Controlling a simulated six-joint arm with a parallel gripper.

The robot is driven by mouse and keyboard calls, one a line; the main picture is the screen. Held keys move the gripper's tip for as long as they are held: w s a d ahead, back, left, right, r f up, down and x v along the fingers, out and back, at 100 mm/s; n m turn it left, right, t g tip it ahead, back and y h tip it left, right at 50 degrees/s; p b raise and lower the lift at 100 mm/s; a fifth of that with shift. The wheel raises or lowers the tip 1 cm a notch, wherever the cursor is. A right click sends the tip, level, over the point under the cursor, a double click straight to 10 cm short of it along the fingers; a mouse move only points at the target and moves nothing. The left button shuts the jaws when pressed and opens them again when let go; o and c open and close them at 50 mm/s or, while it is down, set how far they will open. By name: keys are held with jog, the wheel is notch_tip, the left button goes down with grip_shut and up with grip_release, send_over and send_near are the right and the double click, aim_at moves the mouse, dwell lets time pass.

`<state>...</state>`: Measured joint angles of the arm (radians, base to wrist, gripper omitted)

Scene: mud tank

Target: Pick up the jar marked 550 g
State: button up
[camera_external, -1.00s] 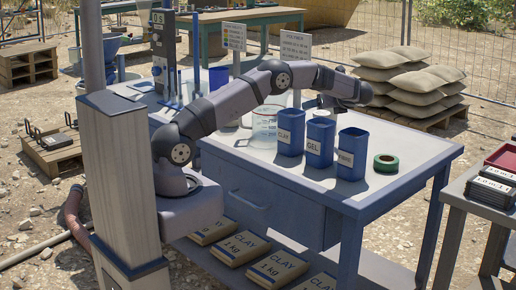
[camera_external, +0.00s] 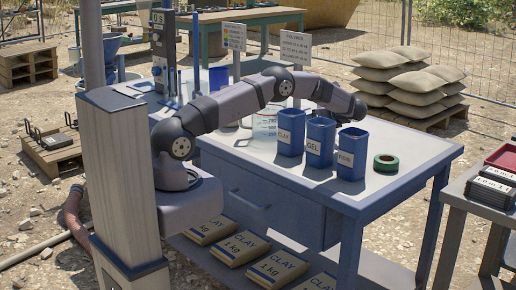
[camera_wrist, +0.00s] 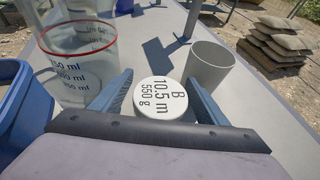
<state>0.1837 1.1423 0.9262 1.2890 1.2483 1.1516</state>
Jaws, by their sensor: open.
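In the wrist view, the jar (camera_wrist: 160,98) shows as a round white lid lettered "B 10.5 m 550 g". It is between the two blue fingers of my gripper (camera_wrist: 158,95), which are apart, one on each side. Gaps to the fingers are hard to judge. The jar's body is mostly hidden below its lid and behind the gripper's dark edge. In the external view, my arm reaches over the blue bench, and the gripper and jar are hidden behind the arm and the blue bins.
A clear graduated beaker (camera_wrist: 78,60) stands close on the left, with a blue bin (camera_wrist: 12,95) beside it. A grey cup (camera_wrist: 208,65) stands close on the right. In the external view, the GEL bin (camera_external: 320,142) and green tape (camera_external: 386,162) are on the bench (camera_external: 415,160).

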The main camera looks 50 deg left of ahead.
jog(key=shift+c, duration=0.6)
jog(key=c, duration=1.5)
jog(key=shift+r, duration=0.1)
notch_tip(320, 180, up, 10)
jog(key=shift+b, duration=0.45)
